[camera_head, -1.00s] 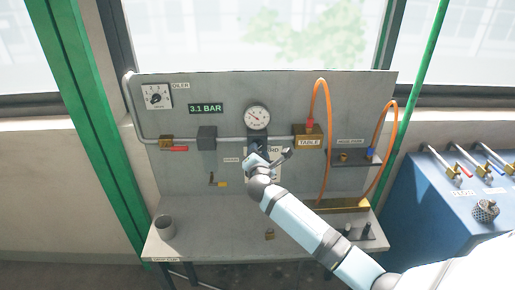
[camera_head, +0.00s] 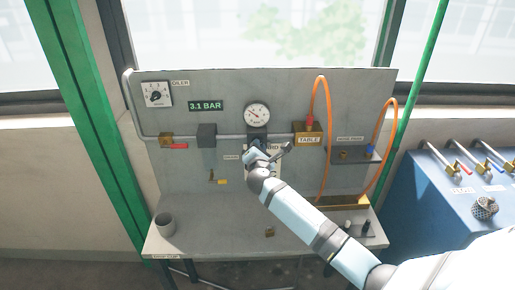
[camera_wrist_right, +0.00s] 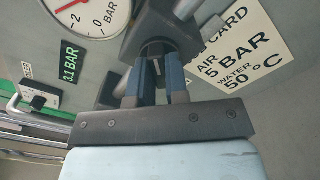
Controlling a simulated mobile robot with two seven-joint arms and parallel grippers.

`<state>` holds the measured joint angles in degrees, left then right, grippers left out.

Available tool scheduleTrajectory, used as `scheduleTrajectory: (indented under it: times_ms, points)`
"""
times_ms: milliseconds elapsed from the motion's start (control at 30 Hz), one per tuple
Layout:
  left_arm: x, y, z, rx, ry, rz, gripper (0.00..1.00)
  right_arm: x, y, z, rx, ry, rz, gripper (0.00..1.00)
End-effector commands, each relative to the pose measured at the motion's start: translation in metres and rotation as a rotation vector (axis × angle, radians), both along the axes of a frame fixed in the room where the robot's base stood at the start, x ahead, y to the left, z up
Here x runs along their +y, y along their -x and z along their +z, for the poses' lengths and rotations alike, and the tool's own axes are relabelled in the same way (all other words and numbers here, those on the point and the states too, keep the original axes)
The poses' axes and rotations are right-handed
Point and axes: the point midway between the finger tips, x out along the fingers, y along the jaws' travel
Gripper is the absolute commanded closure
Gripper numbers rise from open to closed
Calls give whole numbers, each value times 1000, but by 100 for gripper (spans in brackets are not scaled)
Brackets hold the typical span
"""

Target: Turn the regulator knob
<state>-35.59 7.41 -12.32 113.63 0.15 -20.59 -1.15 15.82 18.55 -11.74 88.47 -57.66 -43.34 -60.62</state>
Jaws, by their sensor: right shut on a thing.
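The regulator (camera_head: 257,134) is a dark block on the pipe of the grey panel, under a round white pressure gauge (camera_head: 257,115). Its dark knob (camera_wrist_right: 157,49) hangs below the block in the right wrist view. My right gripper (camera_wrist_right: 155,84) is shut on the knob, with one blue-grey finger on each side of it. In the head view the gripper (camera_head: 257,148) hides most of the knob. A green-lit display (camera_head: 206,106) reads 3.1 BAR. My left gripper is not in view.
A white card (camera_wrist_right: 245,50) reading AIR 5 BAR, WATER 50 °C is close beside the gripper. A red-handled valve (camera_head: 167,139) is left on the pipe. The TABLE block (camera_head: 308,139) and orange hoses (camera_head: 328,120) are right. A grey cup (camera_head: 165,224) stands on the bench.

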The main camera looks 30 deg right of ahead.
Motion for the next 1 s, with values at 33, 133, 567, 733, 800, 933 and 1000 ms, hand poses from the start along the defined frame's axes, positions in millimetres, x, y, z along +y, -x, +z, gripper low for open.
scheduleTrajectory:
  times_ms: [33, 133, 567, 733, 800, 933, 1000]
  points:
    - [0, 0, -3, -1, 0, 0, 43, 0, 0, -2, -7, -11, 0, 100]
    - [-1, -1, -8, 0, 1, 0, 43, 0, 0, -2, -29, -47, 0, 100]
    - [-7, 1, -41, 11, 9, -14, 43, 0, 0, -5, -212, -345, -1, 100]
    - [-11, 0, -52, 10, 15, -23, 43, 0, 0, -4, -298, -484, -1, 100]
    - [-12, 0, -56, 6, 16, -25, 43, 1, 0, -4, -332, -543, -1, 100]
    - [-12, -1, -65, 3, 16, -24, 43, 1, 0, -4, -397, -647, 0, 100]
    - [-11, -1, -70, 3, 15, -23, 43, 1, 0, -4, -431, -704, -1, 100]
